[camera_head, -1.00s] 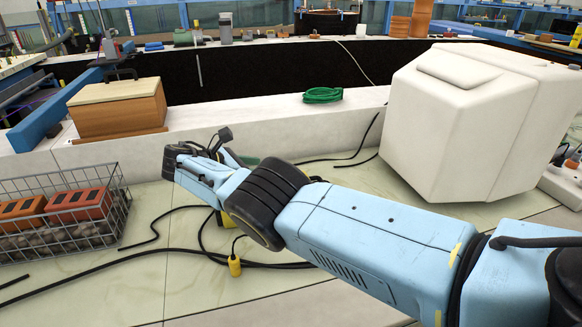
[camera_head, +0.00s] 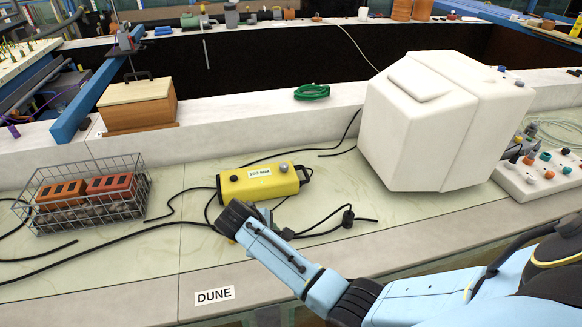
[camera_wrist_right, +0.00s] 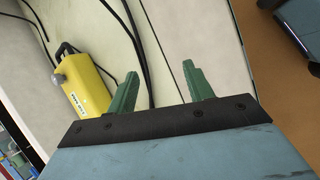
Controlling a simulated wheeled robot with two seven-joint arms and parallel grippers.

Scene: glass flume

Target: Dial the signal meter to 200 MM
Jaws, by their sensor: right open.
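The signal meter is a yellow box (camera_head: 258,180) lying on the pale bench top, left of the white block. My left gripper is out of view.
A wire basket (camera_head: 85,195) with orange bricks stands at left. A large white block (camera_head: 430,125) stands at right, beside a white panel of coloured knobs (camera_head: 545,175). Black cables cross the bench around the meter. A DUNE label (camera_head: 215,296) marks the front edge.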

